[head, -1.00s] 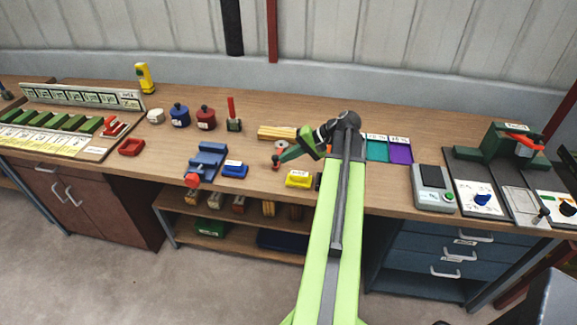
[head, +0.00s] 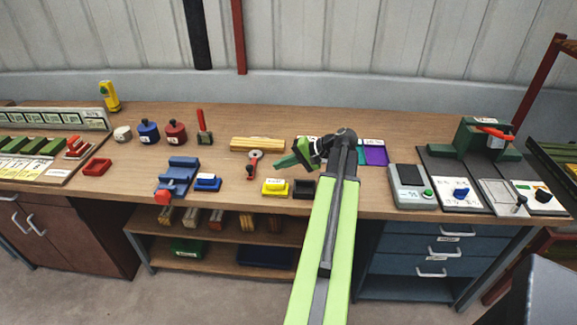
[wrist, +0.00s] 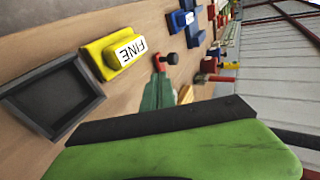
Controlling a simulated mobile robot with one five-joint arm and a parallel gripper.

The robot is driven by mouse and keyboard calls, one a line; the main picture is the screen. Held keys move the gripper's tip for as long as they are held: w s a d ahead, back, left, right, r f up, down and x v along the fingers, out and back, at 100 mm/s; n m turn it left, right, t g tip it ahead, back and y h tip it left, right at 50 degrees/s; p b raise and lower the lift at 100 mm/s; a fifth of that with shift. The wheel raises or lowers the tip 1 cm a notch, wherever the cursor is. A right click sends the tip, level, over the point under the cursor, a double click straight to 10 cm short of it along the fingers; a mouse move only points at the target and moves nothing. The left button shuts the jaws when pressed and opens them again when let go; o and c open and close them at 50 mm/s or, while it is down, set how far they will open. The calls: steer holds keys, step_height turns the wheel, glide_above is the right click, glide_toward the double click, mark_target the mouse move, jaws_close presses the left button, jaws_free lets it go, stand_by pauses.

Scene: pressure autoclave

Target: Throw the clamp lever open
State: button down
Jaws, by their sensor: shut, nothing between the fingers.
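One red lever (head: 201,120) stands upright on a small dark base at the back of the bench, left of centre. The other red lever (head: 493,131) lies nearly level on a green press-like device (head: 470,140) at the far right. My gripper (head: 278,165) is shut and empty above the middle of the bench, apart from both levers. In the wrist view a green jaw (wrist: 180,150) with a dark pad fills the bottom.
A blue vise-like device (head: 177,176) and red and blue pots stand further left.

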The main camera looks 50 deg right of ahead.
steer(key=b+x, duration=0.1)
steer(key=x, duration=0.3)
steer(key=shift+f+b, duration=0.3)
steer(key=shift+b, duration=0.1)
steer(key=shift+w+a+r, duration=0.1)
steer(key=shift+w+a, duration=0.15)
steer(key=shift+w, duration=0.35)
steer(key=shift+w+a+r, duration=0.15)
steer(key=shift+w+a, duration=0.1)
steer(key=shift+w, duration=0.35)
steer(key=shift+w+a, duration=0.3)
steer(key=shift+w, duration=0.25)
